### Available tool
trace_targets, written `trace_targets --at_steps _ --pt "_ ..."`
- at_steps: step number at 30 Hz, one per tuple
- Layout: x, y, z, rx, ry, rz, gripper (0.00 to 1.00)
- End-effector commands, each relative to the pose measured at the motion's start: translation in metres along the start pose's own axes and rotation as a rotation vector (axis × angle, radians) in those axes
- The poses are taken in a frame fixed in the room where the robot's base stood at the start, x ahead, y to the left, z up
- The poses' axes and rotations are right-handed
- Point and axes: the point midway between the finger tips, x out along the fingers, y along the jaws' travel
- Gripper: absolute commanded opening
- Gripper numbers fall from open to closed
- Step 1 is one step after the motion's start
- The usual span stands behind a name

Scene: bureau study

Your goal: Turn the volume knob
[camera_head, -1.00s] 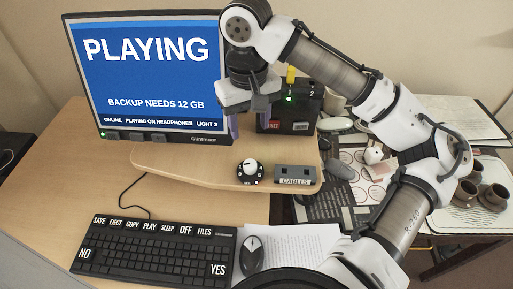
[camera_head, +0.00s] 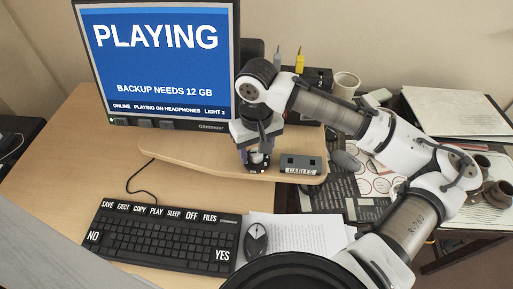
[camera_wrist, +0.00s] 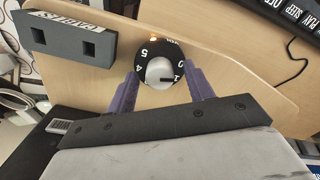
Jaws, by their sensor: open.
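The volume knob (camera_wrist: 160,73) is a round white cap with a dark pointer line on a black dial marked with white numbers. In the wrist view its pointer aims toward the 1. It sits on the wooden shelf (camera_head: 200,158) below the monitor, and in the head view my gripper partly hides the dial (camera_head: 257,158). My gripper (camera_wrist: 162,88) is open, with one purple finger on each side of the knob. I cannot tell whether either finger touches it. The monitor (camera_head: 160,55) reads "PLAYING", "BACKUP NEEDS 12 GB" and "PLAYING ON HEADPHONES".
A grey block labelled CABLES (camera_head: 302,166) stands right beside the dial. The black keyboard (camera_head: 165,238) and mouse (camera_head: 256,241) lie in front on the desk. A mug (camera_head: 345,85) and papers (camera_head: 455,115) are at the right.

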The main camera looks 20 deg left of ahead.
Motion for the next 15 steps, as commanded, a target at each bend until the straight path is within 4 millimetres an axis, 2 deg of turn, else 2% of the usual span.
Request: trace_targets --at_steps 3,13,15 --pt "-0.0001 -0.0001 0.0000 0.000 0.000 0.000 0.52" --pt "-0.0003 -0.0001 0.0000 0.000 0.000 0.000 0.09" --pt "-0.0004 -0.0002 0.0000 -0.002 0.000 -0.001 0.07"
